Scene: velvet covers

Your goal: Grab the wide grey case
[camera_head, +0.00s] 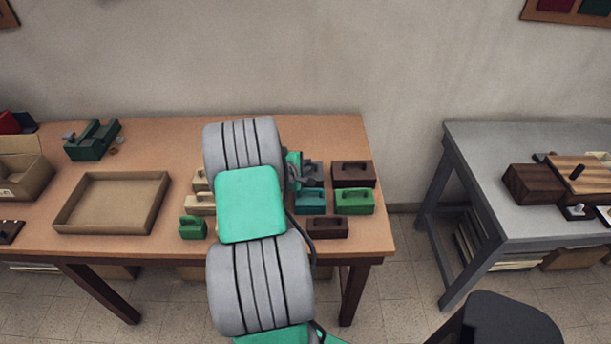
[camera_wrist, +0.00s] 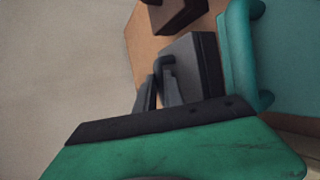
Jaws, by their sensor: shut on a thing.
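The wide grey case (camera_wrist: 187,62) shows in the wrist view, with a loop handle on its top. My gripper (camera_wrist: 160,88) is shut on that handle, its dark fingers at the case's near side. In the head view the grey case (camera_head: 314,173) is partly hidden behind my arm, in the back row of the cases on the wooden table. Whether it rests on the table or is slightly raised I cannot tell.
A teal case (camera_head: 311,203) sits close beside the grey one; it also shows in the wrist view (camera_wrist: 245,60). Brown (camera_head: 353,176) and green (camera_head: 354,203) cases stand to the right. Cream cases (camera_head: 199,205) are left of my arm. An empty shallow tray (camera_head: 112,230) lies further left.

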